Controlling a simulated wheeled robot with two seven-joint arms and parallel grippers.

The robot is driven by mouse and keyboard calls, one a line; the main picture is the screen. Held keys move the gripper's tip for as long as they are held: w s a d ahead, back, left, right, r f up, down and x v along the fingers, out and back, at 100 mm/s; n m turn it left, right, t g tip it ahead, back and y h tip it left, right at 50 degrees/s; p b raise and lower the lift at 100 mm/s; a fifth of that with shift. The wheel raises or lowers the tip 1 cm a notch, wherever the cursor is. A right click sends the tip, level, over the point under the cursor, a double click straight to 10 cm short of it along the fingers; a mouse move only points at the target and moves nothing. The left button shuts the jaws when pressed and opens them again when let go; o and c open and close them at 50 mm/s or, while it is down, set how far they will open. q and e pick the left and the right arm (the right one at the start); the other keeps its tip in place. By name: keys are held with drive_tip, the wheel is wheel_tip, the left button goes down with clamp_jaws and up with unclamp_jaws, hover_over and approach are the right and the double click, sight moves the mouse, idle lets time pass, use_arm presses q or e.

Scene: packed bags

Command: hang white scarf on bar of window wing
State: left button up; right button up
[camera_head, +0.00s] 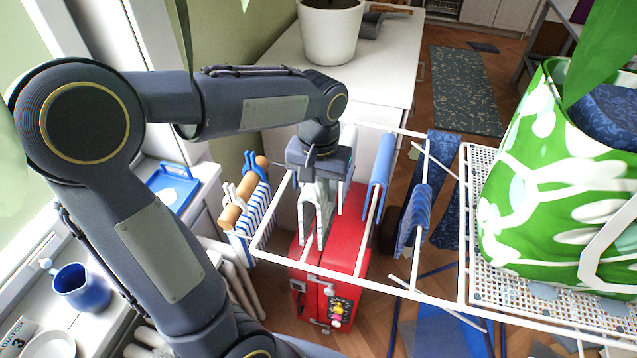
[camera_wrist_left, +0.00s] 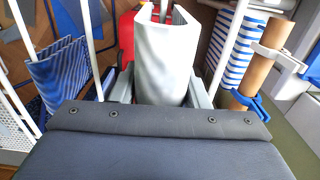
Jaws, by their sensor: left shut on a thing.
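The white scarf (camera_head: 320,208) is folded over into two hanging layers below my left gripper (camera_head: 318,180). My left gripper is shut on its upper fold, above the red case. In the left wrist view the scarf (camera_wrist_left: 166,70) fills the space between the pale fingers, and a thin bar shows between its layers. I cannot tell whether that bar carries its weight. The white drying rack (camera_head: 360,284) has a wing on the window side, whose frame surrounds the scarf. My right gripper is not in view.
Blue cloths (camera_head: 382,165) hang to the right. A red case (camera_head: 350,245) stands below. A green-white bag (camera_head: 550,190) sits on the rack's right side. A blue mug (camera_head: 82,290) stands on the sill.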

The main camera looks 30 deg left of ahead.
use_arm(q)
wheel_tip(320, 180, down, 12)
drive_tip(key=b, duration=0.8)
drive_tip(key=shift+f+b, duration=0.15)
drive_tip(key=shift+b, duration=0.2)
drive_tip(key=o, duration=1.2)
drive_tip(key=shift+c, duration=0.2)
drive_tip(key=shift+r+p, duration=0.5)
drive_tip(key=shift+r, duration=3.45)
drive_tip(key=s+d+t+h+p, duration=0.1)
drive_tip(key=s+d+t+h, duration=0.1)
drive_tip(key=s, duration=0.5)
drive_tip(key=s+d+r+m+t+h+p, duration=0.1)
drive_tip(key=s+t+p, duration=0.1)
drive_tip(key=s, duration=0.6)
drive_tip(key=shift+d+r+t+h, duration=0.15)
drive_tip(key=shift+d+t+h, duration=0.25)
drive_tip(key=shift+t, duration=0.4)
